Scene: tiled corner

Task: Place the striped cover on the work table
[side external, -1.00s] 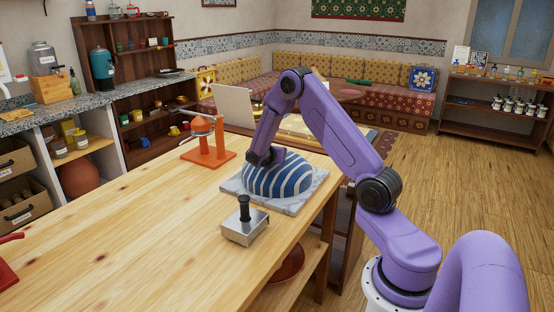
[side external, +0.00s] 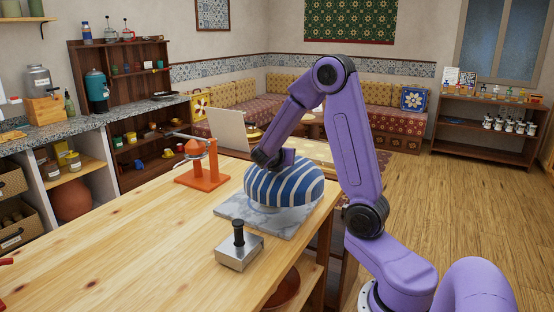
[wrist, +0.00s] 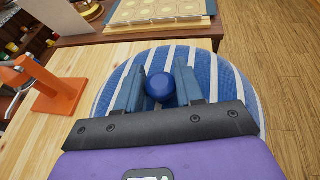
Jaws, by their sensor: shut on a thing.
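The striped cover (side external: 285,185) is a blue and white dome. It hangs a little above a grey stone slab (side external: 237,210) on the wooden work table (side external: 130,240). My gripper (side external: 268,162) is over the top of the dome, shut on its knob. In the wrist view the round blue knob (wrist: 159,86) sits between the two fingers, with the stripes of the cover (wrist: 226,85) spreading around. Something pale (side external: 262,207) shows under the cover's rim; I cannot tell its shape.
An orange stand (side external: 205,168) is on the table left of the slab. A metal block with a black handle (side external: 239,250) stands in front of the slab. The left part of the table is largely clear. A low table with a tray (wrist: 160,12) lies beyond the far edge.

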